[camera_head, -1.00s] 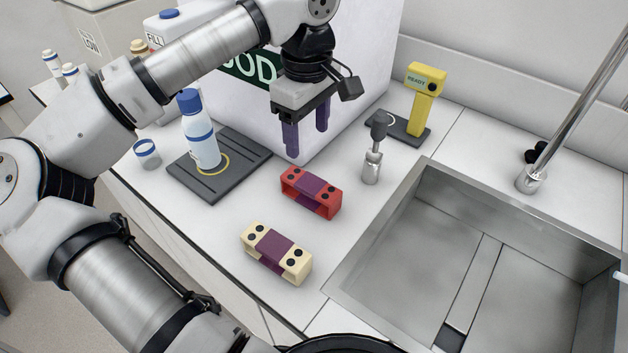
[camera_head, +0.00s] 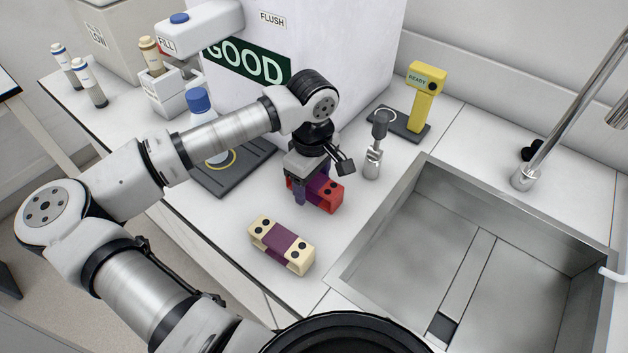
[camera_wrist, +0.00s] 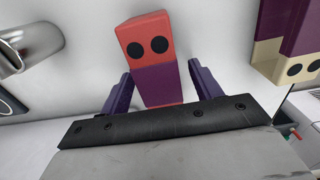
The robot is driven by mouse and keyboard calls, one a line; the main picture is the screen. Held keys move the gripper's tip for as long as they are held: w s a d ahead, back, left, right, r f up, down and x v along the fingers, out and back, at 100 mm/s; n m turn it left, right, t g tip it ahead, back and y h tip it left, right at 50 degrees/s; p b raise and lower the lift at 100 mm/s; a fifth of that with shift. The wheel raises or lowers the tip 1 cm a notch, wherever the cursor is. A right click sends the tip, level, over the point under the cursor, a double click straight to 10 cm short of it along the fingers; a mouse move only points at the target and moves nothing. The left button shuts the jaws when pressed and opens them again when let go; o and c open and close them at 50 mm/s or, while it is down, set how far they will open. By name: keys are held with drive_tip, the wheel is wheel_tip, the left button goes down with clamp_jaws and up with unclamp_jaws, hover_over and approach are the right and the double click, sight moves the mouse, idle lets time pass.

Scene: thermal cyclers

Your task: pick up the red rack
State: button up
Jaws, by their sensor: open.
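The red rack (camera_head: 331,197), with a purple middle band and black round holes on top, stands on the white counter left of the sink. My gripper (camera_head: 312,192) is down at the rack and hides part of it in the head view. In the wrist view the red rack (camera_wrist: 150,50) lies between the two purple fingers of my gripper (camera_wrist: 160,92). One finger is on each side of the purple band, with a gap at least on the right side. The jaws are open.
A cream rack (camera_head: 282,245) with a purple band stands close in front. A metal tool (camera_head: 373,160) stands just right of the red rack. The sink (camera_head: 400,215) is further right. A bottle (camera_head: 200,104) on a dark pad (camera_head: 215,182) and a white machine (camera_head: 340,50) stand behind.

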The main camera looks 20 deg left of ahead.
drive_tip(key=shift+c, duration=0.4)
drive_tip(key=c, duration=1)
wheel_tip(320, 180, up, 20)
drive_tip(key=b, duration=0.4)
